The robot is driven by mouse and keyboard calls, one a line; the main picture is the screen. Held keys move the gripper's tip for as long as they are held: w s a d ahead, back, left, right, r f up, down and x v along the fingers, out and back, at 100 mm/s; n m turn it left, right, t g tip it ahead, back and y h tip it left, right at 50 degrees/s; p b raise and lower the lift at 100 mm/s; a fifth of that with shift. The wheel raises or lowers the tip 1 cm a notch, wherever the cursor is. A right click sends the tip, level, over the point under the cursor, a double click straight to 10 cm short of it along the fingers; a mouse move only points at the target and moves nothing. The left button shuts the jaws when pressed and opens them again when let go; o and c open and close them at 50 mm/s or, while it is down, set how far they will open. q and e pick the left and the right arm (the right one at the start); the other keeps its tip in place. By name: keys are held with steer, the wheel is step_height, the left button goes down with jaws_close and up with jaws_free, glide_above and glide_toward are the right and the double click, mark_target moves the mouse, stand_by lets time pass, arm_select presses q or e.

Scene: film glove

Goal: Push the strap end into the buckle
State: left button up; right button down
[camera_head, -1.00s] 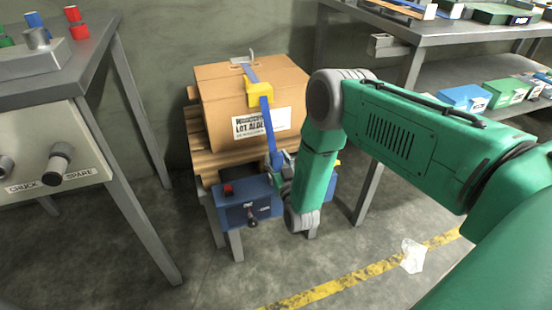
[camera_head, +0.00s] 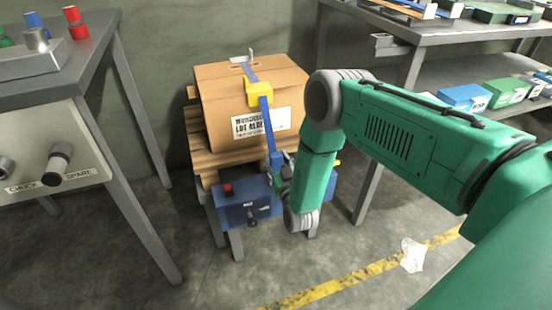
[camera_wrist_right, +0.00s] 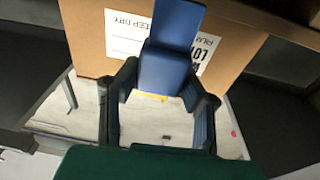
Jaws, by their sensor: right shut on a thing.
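The blue strap (camera_head: 266,122) runs down the front of a cardboard box (camera_head: 222,90) from a yellow piece (camera_head: 259,93) at its top front edge. I cannot tell for certain whether this yellow piece is the buckle. My right gripper (camera_head: 283,172) is low in front of the box, at the strap's lower end and partly hidden by my forearm. In the right wrist view my right gripper (camera_wrist_right: 164,88) is shut on the blue strap end (camera_wrist_right: 167,68), with a finger on each side. My left gripper is not in view.
The box stands on a wooden pallet (camera_head: 203,160) above a blue control box (camera_head: 243,209) with a red button. A grey workbench (camera_head: 72,55) is at left, and a shelf (camera_head: 455,30) with small boxes at right. Crumpled paper (camera_head: 412,255) lies on the floor.

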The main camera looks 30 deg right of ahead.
mark_target(276, 166)
steer(key=shift+f+b, duration=1.3)
steer(key=shift+f, duration=0.35)
steer(key=c, duration=1)
jaws_free()
steer(key=shift+s, duration=0.1)
steer(key=v, duration=1.2)
steer(key=shift+f, duration=0.15)
steer(key=shift+f, duration=0.1)
